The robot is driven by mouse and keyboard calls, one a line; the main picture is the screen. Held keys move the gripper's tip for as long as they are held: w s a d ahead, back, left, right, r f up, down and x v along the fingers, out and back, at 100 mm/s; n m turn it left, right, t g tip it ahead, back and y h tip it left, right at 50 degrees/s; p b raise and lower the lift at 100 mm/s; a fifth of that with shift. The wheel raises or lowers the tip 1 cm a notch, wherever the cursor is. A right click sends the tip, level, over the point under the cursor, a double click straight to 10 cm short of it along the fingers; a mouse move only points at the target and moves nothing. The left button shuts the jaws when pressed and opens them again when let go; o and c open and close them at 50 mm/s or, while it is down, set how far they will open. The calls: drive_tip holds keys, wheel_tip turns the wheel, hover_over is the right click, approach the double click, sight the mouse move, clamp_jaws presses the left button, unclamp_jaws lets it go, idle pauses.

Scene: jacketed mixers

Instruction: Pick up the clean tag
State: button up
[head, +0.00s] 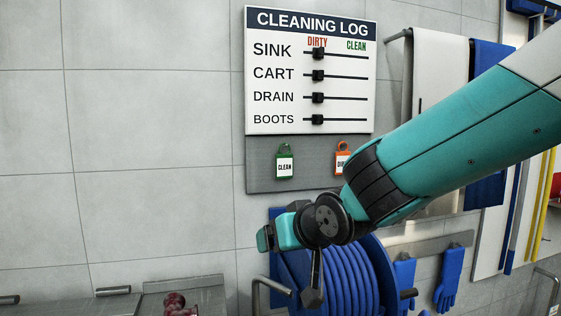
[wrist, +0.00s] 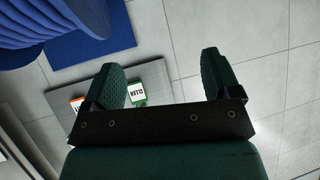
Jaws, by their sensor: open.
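The clean tag (head: 285,164) is a green tag with a white label reading CLEAN, hanging on the grey panel (head: 314,183) under the cleaning log board. It also shows in the wrist view (wrist: 136,92), just beside my left-hand finger, which hides part of it. An orange dirty tag (head: 342,158) hangs to its right, partly hidden by my arm in the head view. My gripper (wrist: 162,85) is open with nothing between its two fingers. In the head view my gripper (head: 265,238) is below and a little left of the clean tag, apart from it.
The cleaning log board (head: 310,80) with several sliders is above the tags. A blue hose reel (head: 355,275) is below, near my wrist. Blue gloves (head: 449,278) hang at the lower right. The tiled wall (head: 150,130) on the left is clear.

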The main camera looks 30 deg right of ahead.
drive_tip(key=w+d+r+m+t+h+p, duration=0.1)
drive_tip(key=w+d+r+m+t+h, duration=0.1)
drive_tip(key=w+d+r+t+h, duration=0.5)
drive_tip(key=y+p, duration=0.3)
drive_tip(key=p, duration=0.2)
approach(285, 161)
drive_tip(key=w, duration=0.4)
drive_tip(key=shift+g, duration=0.4)
drive_tip(key=w+p, duration=0.1)
drive_tip(key=w+d+p, duration=0.1)
drive_tip(key=w, duration=0.1)
drive_tip(key=w+p, duration=0.2)
drive_tip(key=shift+d+r, duration=0.25)
drive_tip(key=c, duration=1)
